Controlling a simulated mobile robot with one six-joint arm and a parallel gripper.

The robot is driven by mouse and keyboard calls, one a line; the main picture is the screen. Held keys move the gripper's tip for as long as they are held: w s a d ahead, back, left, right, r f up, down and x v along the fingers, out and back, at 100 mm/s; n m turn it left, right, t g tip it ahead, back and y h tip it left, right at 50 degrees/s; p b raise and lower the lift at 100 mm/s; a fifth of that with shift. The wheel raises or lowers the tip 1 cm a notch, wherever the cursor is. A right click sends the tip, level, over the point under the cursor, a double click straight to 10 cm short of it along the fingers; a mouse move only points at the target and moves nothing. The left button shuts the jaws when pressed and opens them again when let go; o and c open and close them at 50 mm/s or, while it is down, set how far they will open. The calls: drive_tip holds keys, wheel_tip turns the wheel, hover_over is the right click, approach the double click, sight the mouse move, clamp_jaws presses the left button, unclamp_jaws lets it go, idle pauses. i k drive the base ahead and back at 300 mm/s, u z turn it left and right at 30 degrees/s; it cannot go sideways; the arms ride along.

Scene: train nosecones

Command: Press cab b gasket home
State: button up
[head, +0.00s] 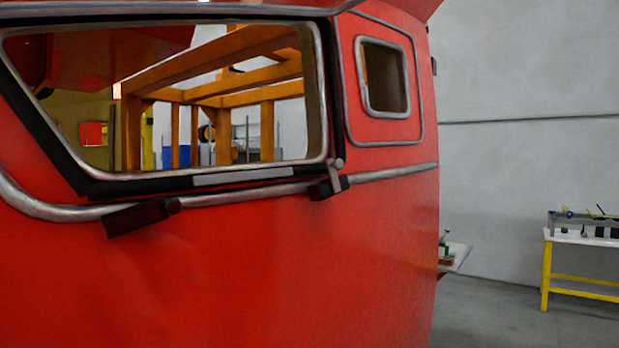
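A red train cab (270,255) fills the left and middle of the head view. Its large front window opening has a dark gasket (70,170) around it with a silver inner trim (326,100). A light grey strip (247,176) lies along the lower dark edge. I cannot tell whether the gasket is fully seated, and no label shows which cab this is. A small side window (384,78) has its own grey trim. My gripper is not in view.
Two dark brackets, one at left (140,216) and one at right (328,187), stick out below the window along a silver rail (395,172). A yellow-legged workbench (583,283) with tools stands at the right. Grey floor (490,315) lies open between cab and bench.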

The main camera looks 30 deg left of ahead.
sight(202, 180)
drive_tip(key=u, duration=0.8)
drive_tip(key=k, duration=0.75)
drive_tip(key=u, duration=0.6)
drive_tip(key=i, duration=1)
drive_tip(key=u, duration=0.05)
